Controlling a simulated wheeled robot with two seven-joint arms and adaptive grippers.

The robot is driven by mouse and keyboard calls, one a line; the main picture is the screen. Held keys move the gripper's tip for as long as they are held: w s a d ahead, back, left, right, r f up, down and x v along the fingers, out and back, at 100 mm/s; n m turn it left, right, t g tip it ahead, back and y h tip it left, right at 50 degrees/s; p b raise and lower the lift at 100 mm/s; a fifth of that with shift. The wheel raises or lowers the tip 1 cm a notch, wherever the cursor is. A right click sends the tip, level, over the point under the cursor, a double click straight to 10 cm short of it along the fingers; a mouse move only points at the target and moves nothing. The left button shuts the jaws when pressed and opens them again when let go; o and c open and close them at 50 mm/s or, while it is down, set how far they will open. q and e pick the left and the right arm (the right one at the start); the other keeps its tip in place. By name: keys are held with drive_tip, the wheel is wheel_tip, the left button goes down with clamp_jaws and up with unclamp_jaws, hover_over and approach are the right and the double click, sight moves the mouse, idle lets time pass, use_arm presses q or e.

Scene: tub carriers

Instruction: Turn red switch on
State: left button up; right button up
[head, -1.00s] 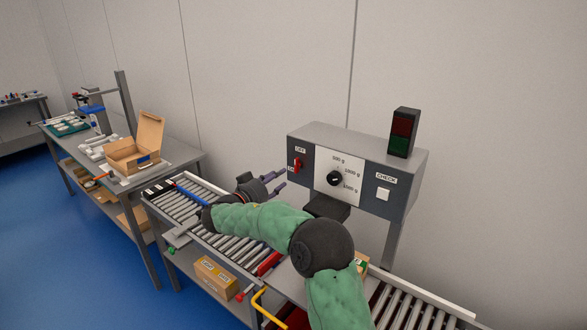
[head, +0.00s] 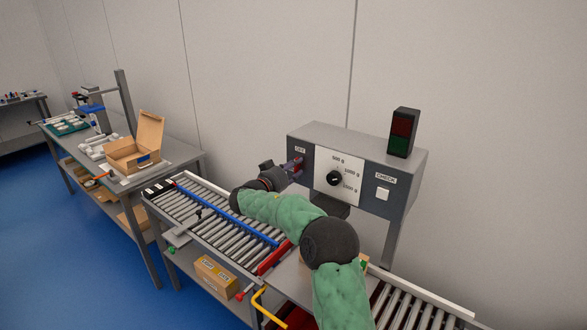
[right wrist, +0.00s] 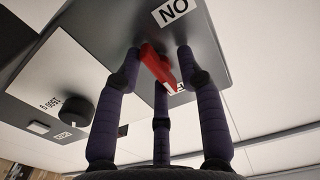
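A white label (right wrist: 174,12) reading ON, upside down in this view, lies beside the switch. In the head view my right gripper (head: 295,166) is at the box's left part, under the OFF label (head: 300,150), and largely covers the switch. My left gripper is not in view.
The box front also has a black knob (head: 334,178) with gram marks and a white CHECK button (head: 383,194). A red-and-green lamp (head: 403,132) stands on top. A roller conveyor (head: 205,212) runs below my arm. A workbench (head: 185,152) with an open carton stands left.

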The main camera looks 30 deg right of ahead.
clamp_jaws()
